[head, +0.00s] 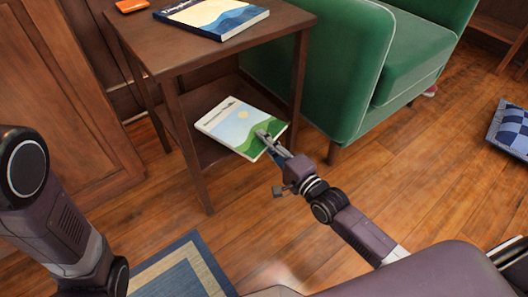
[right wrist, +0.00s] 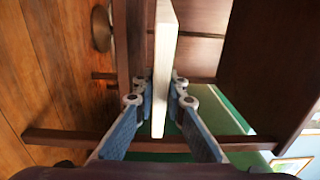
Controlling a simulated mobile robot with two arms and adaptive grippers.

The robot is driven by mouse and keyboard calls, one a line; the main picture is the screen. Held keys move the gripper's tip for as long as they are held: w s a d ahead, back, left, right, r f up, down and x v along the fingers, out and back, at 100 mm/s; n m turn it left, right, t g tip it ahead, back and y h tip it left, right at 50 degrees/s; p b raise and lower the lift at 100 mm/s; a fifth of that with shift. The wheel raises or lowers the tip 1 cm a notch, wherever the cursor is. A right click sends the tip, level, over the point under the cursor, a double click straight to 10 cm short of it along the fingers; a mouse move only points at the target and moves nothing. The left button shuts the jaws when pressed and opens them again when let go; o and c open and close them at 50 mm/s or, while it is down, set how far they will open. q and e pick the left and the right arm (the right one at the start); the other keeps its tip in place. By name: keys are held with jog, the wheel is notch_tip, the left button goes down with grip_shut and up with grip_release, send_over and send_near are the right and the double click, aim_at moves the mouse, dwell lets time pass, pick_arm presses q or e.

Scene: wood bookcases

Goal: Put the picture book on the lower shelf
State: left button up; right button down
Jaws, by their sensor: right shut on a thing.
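The picture book (head: 236,124), with a pale blue, yellow and green landscape cover, lies roughly flat at the level of the side table's lower shelf (head: 200,151), cover up. Its near part juts toward my right arm. My right gripper (head: 268,139) is shut on its near right edge. In the right wrist view the book (right wrist: 165,50) shows edge-on between the two fingers (right wrist: 163,92). I cannot tell whether the book touches the shelf. My left arm shows at the left of the head view, but its gripper is out of frame.
Another book (head: 212,15) and an orange item (head: 131,6) lie on the table top (head: 175,50). The table legs flank the shelf opening. A green armchair (head: 335,70) stands close at right. A blue rug (head: 180,270) and a cushion (head: 510,128) lie on the floor.

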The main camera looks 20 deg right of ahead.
jog(key=shift+f, duration=0.25)
notch_tip(320, 180, down, 3)
jog(key=shift+r+b, duration=0.1)
jog(key=shift+b, duration=1.05)
jog(key=c, duration=2.4)
grip_release()
jog(key=shift+f, duration=0.3)
jog(key=o, duration=0.4)
jog(key=shift+o, duration=0.2)
jog(key=shift+r, duration=0.1)
